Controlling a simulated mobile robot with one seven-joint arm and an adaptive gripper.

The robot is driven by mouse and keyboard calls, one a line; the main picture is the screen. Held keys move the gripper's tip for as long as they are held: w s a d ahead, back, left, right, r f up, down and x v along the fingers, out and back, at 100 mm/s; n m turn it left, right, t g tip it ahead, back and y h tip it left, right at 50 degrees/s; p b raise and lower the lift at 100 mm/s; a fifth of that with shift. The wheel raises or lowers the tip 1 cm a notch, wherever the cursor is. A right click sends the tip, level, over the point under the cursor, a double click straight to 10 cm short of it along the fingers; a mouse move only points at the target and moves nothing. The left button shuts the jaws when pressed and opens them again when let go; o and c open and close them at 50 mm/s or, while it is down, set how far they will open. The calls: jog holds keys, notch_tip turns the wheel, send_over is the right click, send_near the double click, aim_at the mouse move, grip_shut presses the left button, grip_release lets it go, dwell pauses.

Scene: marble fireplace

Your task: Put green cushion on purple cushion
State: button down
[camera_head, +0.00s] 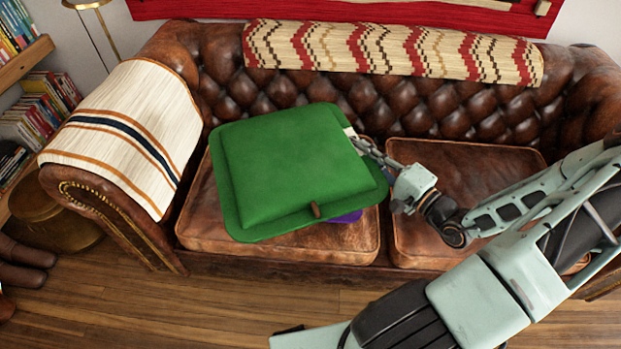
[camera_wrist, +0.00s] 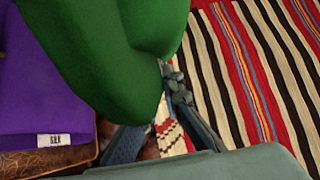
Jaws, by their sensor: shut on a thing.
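The green cushion (camera_head: 290,165) is a flat square with a rim and a small brown tab, over the left seat of the brown leather sofa. My gripper (camera_head: 365,146) is shut on its right edge. In the wrist view the green cushion (camera_wrist: 130,45) bulges down between the fingers of my gripper (camera_wrist: 168,115). The purple cushion (camera_head: 347,217) shows only as a sliver under the green cushion's lower right edge. In the wrist view the purple cushion (camera_wrist: 45,75) lies on the seat at the left, with a white label. I cannot tell whether the cushions touch.
The leather sofa's right seat (camera_head: 455,185) is bare apart from my arm above it. A striped cloth (camera_head: 130,130) covers the left armrest, and a zigzag blanket (camera_head: 390,50) lies along the backrest. A bookshelf (camera_head: 40,100) stands at the left.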

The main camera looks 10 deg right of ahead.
jog(key=s+d+f+m+t+h+b, duration=0.25)
jog(key=d+f+m+h+b, duration=0.35)
jog(key=d, duration=0.6)
jog(key=w+a+f+n+h+b, duration=0.1)
jog(key=w+a+f+b, duration=0.1)
jog(key=w+f, duration=1.1)
jog(key=shift+a+f+b, duration=0.3)
jog(key=shift+a+b, duration=0.1)
jog(key=shift+b, duration=0.4)
jog(key=shift+w, duration=0.1)
jog(key=shift+f, duration=0.15)
jog(key=c, duration=2.5)
grip_release()
jog(key=shift+f, duration=0.1)
jog(key=o, duration=0.4)
